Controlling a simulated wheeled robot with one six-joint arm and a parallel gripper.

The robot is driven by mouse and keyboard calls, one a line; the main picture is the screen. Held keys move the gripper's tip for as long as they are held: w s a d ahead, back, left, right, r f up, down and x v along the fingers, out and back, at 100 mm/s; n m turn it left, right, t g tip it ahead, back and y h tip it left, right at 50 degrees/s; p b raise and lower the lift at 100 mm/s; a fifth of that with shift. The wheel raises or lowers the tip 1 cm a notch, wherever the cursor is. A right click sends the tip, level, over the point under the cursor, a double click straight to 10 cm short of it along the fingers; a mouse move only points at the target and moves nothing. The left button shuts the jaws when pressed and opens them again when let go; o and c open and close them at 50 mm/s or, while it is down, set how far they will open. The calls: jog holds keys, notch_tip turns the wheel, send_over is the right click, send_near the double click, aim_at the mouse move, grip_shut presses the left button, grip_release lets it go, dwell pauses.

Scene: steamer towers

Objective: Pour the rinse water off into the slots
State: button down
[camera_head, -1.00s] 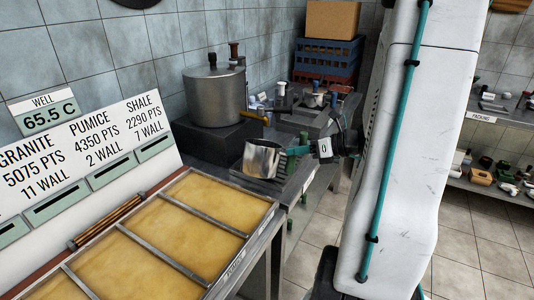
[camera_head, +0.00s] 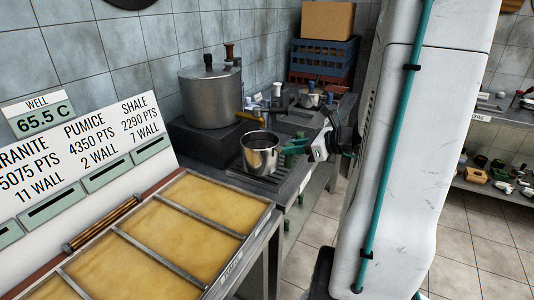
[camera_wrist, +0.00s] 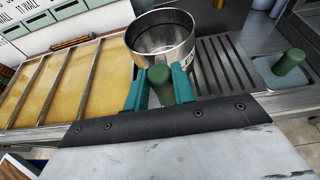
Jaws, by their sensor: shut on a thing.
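A shiny metal pot (camera_head: 260,158) with a green handle is at the slotted drain (camera_head: 270,184) on the counter. It looks upright, with its dark open mouth facing up. In the wrist view the pot (camera_wrist: 166,42) is beside and partly over the slots (camera_wrist: 225,66). I cannot tell whether its base touches them. My gripper (camera_wrist: 160,88) has its teal fingers on either side of the green handle (camera_wrist: 160,84) and is shut on it. It also shows in the head view (camera_head: 296,152), right of the pot. I cannot make out water inside or any stream.
A tray of yellow liquid in sections (camera_head: 190,215) lies at the front left. A large lidded pot (camera_head: 212,96) stands behind on a dark block. A brass tap (camera_head: 250,117) is behind the metal pot. Another green handle (camera_wrist: 289,62) stands right of the slots.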

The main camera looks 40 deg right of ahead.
jog(key=d, duration=0.5)
jog(key=shift+s+d+r, duration=0.1)
jog(key=shift+d+r, duration=0.1)
jog(key=shift+r, duration=0.15)
jog(key=shift+f, duration=2.4)
jog(key=c, duration=1.1)
grip_release()
